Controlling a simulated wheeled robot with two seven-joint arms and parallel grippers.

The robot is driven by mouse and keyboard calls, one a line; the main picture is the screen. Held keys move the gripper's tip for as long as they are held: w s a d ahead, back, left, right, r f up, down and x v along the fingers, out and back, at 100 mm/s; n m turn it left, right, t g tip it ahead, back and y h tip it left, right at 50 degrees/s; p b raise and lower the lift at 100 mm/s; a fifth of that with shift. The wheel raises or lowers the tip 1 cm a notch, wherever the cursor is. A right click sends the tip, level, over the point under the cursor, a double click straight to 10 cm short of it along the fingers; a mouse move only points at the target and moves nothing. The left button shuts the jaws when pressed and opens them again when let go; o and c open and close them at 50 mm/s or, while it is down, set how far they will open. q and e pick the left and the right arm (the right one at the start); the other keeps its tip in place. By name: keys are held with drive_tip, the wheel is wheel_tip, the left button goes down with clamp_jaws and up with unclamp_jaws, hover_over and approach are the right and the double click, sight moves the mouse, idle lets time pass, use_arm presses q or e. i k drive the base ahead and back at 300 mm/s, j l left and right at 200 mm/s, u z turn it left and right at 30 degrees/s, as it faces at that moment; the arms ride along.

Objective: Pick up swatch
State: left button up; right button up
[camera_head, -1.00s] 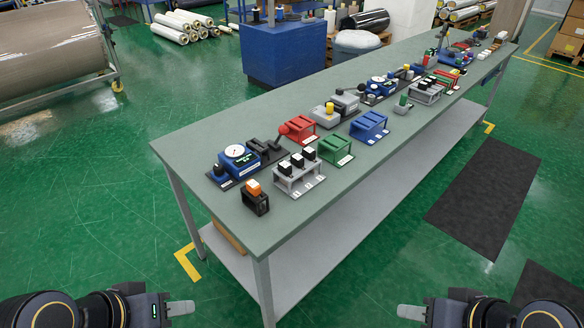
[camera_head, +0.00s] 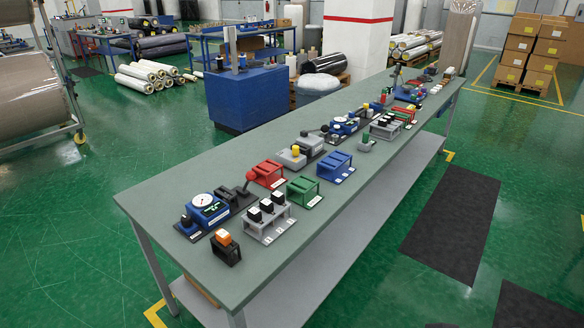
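I cannot tell for sure which thing is the swatch. On the near end of the long grey-green table (camera_head: 165,190), a small orange-and-white topped piece (camera_head: 224,237) sits in a black holder (camera_head: 229,254). Beside it, a grey rack (camera_head: 271,230) holds several black pieces with white tops (camera_head: 267,206). A blue gauge device (camera_head: 205,212) with a white dial stands behind them. Neither of my grippers shows in the current head view. Only a dark sliver shows at the bottom edge, too small to identify.
Red (camera_head: 268,173), green (camera_head: 304,191) and blue (camera_head: 333,166) racks stand further along the table. More devices crowd its far end. The table's left edge strip is bare. Black mats (camera_head: 455,225) lie on the green floor to the right. A blue cabinet (camera_head: 247,97) stands behind.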

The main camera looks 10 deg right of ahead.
sight(253, 214)
drive_tip(key=i+j+z, duration=0.15)
drive_tip(key=j, duration=0.2)
drive_tip(key=i+j+z, duration=0.1)
drive_tip(key=j, duration=0.25)
drive_tip(key=i+j+z, duration=0.15)
drive_tip(key=i+j, duration=0.15)
drive_tip(key=i+j+z, duration=0.1)
drive_tip(key=j, duration=0.35)
drive_tip(key=z, duration=1.6)
